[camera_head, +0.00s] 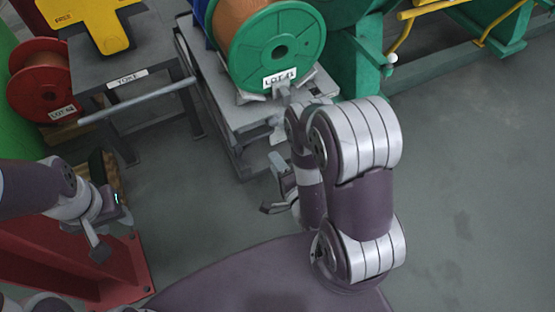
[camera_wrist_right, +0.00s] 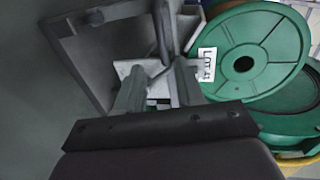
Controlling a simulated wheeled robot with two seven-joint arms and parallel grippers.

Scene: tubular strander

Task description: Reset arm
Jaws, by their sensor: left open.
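My left gripper (camera_head: 98,222) is at the lower left of the head view, open, with nothing seen between its fingers. It hangs by the red steel base. My right arm is folded in the middle of the head view. Its gripper (camera_head: 270,185) points left, partly hidden behind my own arm links. In the right wrist view the two fingers (camera_wrist_right: 158,88) stand apart with no object held between them. A green-flanged spool with copper-coloured winding (camera_head: 281,48) rests on a grey cart (camera_head: 238,118), beyond the right gripper. The spool also shows in the right wrist view (camera_wrist_right: 265,40).
A grey table (camera_head: 150,52) labelled "YOKE" carries a yellow part (camera_head: 95,22). A red spool (camera_head: 40,82) stands at the far left. A red steel base (camera_head: 75,265) is below my left gripper. Green machinery with yellow rails (camera_head: 405,35) is at the back. Floor at right is clear.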

